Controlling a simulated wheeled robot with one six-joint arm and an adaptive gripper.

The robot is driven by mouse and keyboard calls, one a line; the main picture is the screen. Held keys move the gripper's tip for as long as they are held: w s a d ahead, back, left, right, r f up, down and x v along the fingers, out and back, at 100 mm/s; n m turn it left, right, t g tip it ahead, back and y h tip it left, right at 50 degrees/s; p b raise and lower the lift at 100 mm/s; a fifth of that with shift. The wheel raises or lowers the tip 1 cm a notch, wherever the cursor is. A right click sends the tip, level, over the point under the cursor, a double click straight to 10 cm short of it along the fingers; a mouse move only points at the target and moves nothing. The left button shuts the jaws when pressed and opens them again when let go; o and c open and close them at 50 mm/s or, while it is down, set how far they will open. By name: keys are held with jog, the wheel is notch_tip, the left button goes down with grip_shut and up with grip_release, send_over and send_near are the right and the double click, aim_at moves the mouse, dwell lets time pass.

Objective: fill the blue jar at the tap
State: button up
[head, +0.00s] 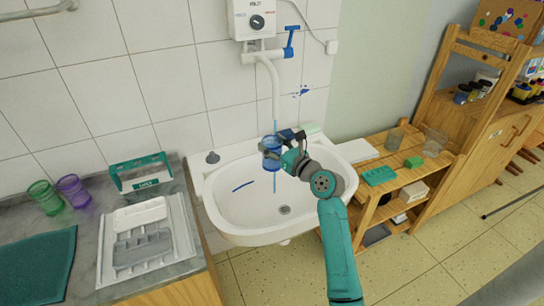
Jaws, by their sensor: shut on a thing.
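The blue jar (269,161) is see-through and hangs roughly upright over the white sink (228,211), just below the end of the tap's spout (274,88). My gripper (279,150) is shut on the jar, reaching it from the right side. The tap's blue lever (291,42) is at the top, beside the white water heater (255,20). A thin blue stream (275,128) shows below the spout, and more of it shows below the jar. I cannot tell whether it runs into, through or behind the jar, nor the jar's water level.
Left of the sink, a counter holds a drainer tray (178,252), a teal caddy (141,174), and purple (74,190) and green (45,197) cups. Right of it, a wooden shelf (410,172) holds a clear glass (395,138) and green sponges. The basin is mostly clear.

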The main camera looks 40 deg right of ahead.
jog(key=s+a, duration=0.4)
jog(key=a, duration=0.1)
jog(key=shift+s, duration=0.4)
dwell(0.4)
jog(key=shift+a, duration=0.1)
dwell(0.4)
